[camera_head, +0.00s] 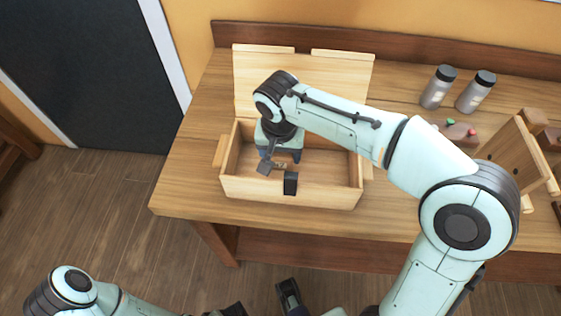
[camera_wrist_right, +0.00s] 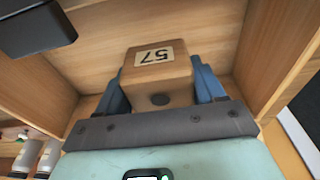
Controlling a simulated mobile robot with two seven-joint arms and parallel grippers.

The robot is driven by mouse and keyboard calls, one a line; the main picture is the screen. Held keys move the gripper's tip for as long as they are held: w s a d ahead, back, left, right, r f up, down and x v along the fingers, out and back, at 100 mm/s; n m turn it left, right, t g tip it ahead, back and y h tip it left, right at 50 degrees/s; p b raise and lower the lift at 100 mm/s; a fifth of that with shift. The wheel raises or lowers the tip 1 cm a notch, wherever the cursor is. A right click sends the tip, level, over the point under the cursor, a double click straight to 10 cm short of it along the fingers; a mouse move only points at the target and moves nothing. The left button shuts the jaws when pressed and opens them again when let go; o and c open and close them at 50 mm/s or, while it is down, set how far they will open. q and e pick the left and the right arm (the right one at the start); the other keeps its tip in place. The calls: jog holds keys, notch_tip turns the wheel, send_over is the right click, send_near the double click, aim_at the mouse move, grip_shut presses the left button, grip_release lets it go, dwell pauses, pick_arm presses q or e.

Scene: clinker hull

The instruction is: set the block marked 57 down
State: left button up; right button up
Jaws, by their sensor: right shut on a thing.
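The block marked 57 (camera_wrist_right: 158,70) is a light brown wooden block with a pale label, seen in the right wrist view. My right gripper (camera_wrist_right: 160,88) is shut on it, with a blue finger on each side. In the head view, my right gripper (camera_head: 279,158) reaches down inside the open wooden box (camera_head: 290,192), and only a small part of the block shows there. I cannot tell whether the block touches the box floor. My left arm comes in at the lower left of the head view; its gripper is at the bottom edge, mostly cut off.
The box's lid (camera_head: 300,78) stands open at the back. A dark block-like piece (camera_head: 290,183) shows at the box's front. Two grey jars (camera_head: 438,87) (camera_head: 476,92) and a wooden stand (camera_head: 515,155) are on the right of the workbench (camera_head: 185,180). The bench's left end is clear.

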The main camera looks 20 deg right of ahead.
aim_at(281, 163)
jog(key=shift+f+b, duration=0.35)
jog(key=shift+f, duration=1.55)
jog(key=shift+f, duration=0.2)
jog(key=o, duration=1.1)
jog(key=shift+r, duration=0.1)
jog(key=r+p, duration=0.1)
jog(key=r, duration=0.2)
jog(key=s+r, duration=0.1)
jog(key=r, duration=0.3)
jog(key=a+r+p, duration=0.1)
jog(key=r, duration=0.3)
jog(key=shift+s+r+p, duration=0.2)
jog(key=shift+r+p, duration=0.05)
jog(key=shift+p, duration=0.1)
jog(key=shift+r, duration=0.35)
jog(key=shift+s, duration=0.1)
